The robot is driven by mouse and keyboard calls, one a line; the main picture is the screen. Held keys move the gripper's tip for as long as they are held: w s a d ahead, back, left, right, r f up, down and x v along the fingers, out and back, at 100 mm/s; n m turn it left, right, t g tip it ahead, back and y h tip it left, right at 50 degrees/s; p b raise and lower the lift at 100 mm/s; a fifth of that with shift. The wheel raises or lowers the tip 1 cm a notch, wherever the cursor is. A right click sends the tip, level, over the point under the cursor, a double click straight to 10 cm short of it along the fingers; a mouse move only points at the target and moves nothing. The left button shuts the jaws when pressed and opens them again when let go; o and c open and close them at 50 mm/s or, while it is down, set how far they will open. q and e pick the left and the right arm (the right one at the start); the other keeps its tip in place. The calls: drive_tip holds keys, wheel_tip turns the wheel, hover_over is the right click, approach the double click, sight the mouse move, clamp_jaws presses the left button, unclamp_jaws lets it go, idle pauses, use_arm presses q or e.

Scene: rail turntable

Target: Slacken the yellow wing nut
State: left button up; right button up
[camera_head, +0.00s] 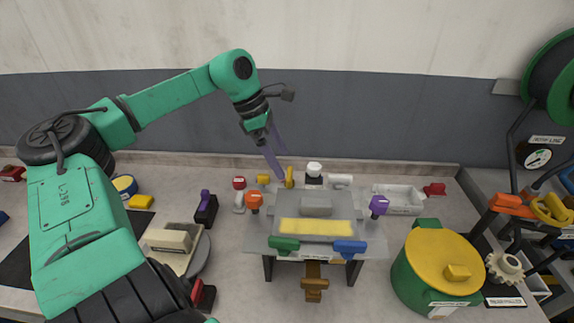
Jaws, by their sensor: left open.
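A small upright yellow piece (289,178), which looks like the yellow wing nut, stands behind the grey fixture (316,207); its exact shape is too small to tell. My left gripper (281,165) comes down from the upper left with its two purple fingers apart, empty. Its fingertips are close to the yellow piece in the picture; I cannot tell whether they touch it. Orange (254,201), purple (378,205), green (284,244) and blue (350,247) knobs sit at the fixture's corners. My right gripper is not in view.
A second small yellow piece (263,180) and a white-capped item (314,170) stand nearby. A green drum with a yellow lid (430,249) stands at the front right. A wall closes off the back.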

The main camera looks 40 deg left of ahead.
sight(288, 173)
use_arm(q)
drive_tip(key=x, duration=0.5)
drive_tip(key=shift+w+a+p, duration=0.2)
drive_tip(key=shift+a+p, duration=0.05)
drive_tip(key=shift+p, duration=0.1)
drive_tip(key=shift+d+f, duration=0.1)
drive_tip(key=shift+d, duration=0.05)
drive_tip(key=shift+s+d, duration=0.1)
drive_tip(key=shift+s, duration=0.05)
drive_tip(key=c, duration=1.2)
drive_tip(key=shift+c, duration=0.2)
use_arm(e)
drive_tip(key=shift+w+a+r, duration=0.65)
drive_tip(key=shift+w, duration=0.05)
